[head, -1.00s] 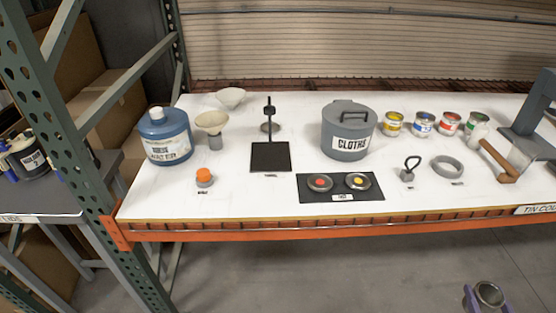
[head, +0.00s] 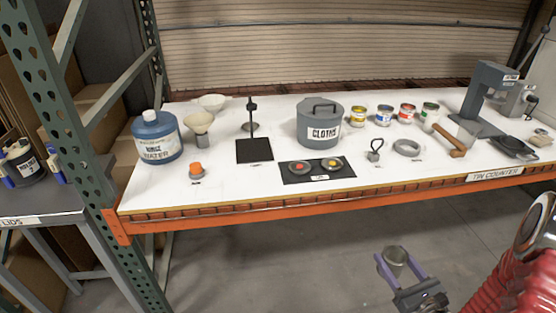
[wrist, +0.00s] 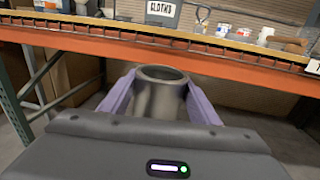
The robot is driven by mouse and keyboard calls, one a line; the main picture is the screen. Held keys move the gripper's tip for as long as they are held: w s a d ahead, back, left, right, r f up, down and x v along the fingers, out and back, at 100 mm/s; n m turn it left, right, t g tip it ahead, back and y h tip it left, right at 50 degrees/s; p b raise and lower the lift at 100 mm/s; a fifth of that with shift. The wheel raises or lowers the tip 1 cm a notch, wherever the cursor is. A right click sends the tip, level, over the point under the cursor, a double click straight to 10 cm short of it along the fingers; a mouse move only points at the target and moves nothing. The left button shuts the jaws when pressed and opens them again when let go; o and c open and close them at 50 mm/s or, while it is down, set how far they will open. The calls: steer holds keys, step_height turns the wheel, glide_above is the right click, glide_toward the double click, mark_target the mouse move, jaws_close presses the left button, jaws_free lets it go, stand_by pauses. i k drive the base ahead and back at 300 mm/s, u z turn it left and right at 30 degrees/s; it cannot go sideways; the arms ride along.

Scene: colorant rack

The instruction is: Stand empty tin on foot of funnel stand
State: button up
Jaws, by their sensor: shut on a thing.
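My gripper (head: 402,268) is shut on a grey metal tin (head: 396,256), with a purple finger on each side. The tin is open at the top and looks upright; in the wrist view the tin (wrist: 160,92) sits between the fingers, below the counter's orange front beam. The gripper is in front of the counter, lower than its top and well to the right of the stand. The funnel stand (head: 251,115) has a thin dark post and a flat black square foot (head: 254,150). The foot is bare.
A funnel (head: 199,123) and a blue water bottle (head: 158,140) stand left of the foot. A black mat (head: 318,170) with two round pads lies to its right, before the grey cloths bin (head: 320,124). The counter's orange beam (head: 270,217) lies between gripper and stand.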

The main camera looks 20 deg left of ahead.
mark_target(255, 152)
steer(key=u, duration=0.55)
steer(key=k, duration=0.45)
steer(key=u, duration=0.75)
steer(key=k, duration=0.5)
steer(key=u, duration=0.75)
steer(key=i, duration=1.4)
steer(key=z, duration=0.7)
